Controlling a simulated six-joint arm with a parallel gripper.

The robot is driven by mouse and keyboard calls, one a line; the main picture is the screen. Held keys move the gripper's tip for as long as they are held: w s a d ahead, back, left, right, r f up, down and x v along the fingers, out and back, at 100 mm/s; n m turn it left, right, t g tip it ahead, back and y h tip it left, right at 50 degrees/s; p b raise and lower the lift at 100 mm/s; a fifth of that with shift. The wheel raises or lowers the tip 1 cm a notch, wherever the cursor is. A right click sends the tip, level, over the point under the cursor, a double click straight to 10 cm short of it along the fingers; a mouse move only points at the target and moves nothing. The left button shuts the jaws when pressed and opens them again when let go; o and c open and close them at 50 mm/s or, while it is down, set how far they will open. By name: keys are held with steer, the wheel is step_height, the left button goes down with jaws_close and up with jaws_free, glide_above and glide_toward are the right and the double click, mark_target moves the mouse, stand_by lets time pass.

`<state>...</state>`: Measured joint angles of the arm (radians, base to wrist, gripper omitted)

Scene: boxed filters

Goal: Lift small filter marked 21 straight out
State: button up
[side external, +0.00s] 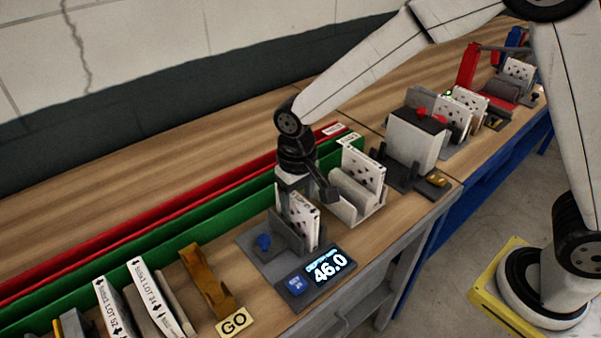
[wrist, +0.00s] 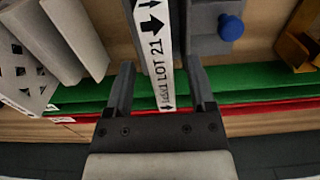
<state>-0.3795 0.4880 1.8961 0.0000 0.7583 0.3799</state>
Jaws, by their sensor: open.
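The filter marked LOT 21 (wrist: 155,35) shows in the wrist view as a white edge strip with black arrows, between my gripper's fingers. In the side external view this filter (side external: 306,218) is a white perforated panel standing upright in a grey fixture (side external: 262,268) with a blue knob. My gripper (wrist: 159,66) is open, with one finger on each side of the strip and a visible gap on both sides. In the side external view my gripper (side external: 297,184) is at the filter's top edge. The filter's lower part is hidden by the fixture.
A display (side external: 318,273) by the fixture reads 46.0. A holder with another perforated panel (side external: 362,170) stands close to the right. Filters marked LOT 14 (side external: 150,290) and LOT 52 (side external: 112,305), an orange bracket (side external: 205,282) and a GO tag (side external: 233,322) lie left. A green rail (side external: 150,235) runs behind.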

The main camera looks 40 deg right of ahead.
mark_target(296, 208)
steer(key=shift+a+f, duration=0.1)
steer(key=shift+f, duration=1.6)
jaws_close()
